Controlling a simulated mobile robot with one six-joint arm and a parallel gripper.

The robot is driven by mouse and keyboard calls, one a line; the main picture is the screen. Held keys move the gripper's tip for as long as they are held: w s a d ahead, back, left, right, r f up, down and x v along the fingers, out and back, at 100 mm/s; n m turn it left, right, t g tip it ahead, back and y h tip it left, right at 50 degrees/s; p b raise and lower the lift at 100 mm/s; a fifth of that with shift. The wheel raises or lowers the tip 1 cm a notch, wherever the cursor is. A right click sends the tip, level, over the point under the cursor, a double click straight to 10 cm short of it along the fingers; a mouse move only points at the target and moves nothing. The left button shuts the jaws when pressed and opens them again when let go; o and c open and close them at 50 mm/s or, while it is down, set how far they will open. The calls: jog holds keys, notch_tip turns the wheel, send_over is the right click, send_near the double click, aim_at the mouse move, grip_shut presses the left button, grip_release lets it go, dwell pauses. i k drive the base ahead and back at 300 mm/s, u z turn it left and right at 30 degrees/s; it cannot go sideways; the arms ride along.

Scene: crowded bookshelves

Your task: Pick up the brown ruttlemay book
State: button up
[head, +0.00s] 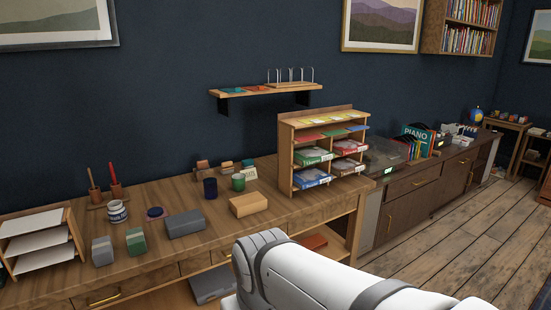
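I cannot pick out the brown ruttlemay book for certain; no title of that kind is readable. Many small upright books (470,12) fill a wooden wall shelf (431,26) at the top right, too small to tell apart. Several upright books with a teal "PIANO" book (418,133) stand on the dark cabinet (412,201) at the right. A flat reddish-brown item (313,241) lies on the shelf under the desk; I cannot tell what it is. My white arm crosses the lower middle of the picture, but my gripper is not in view.
A wooden desk (160,223) with boxes, cups and a paper tray (40,239) fills the left. A wooden sorter (287,158) with packets stands at its right end. A small shelf (240,91) hangs above. The plank floor (445,240) at right is clear.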

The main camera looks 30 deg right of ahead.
aim_at(341, 168)
jog(key=z, duration=0.5)
jog(key=i, duration=1.35)
jog(key=z, duration=1.35)
jog(key=i, duration=0.65)
jog(key=z, duration=0.2)
jog(key=k, duration=0.85)
jog(key=z, duration=0.2)
jog(key=i, duration=0.85)
jog(key=u, duration=0.05)
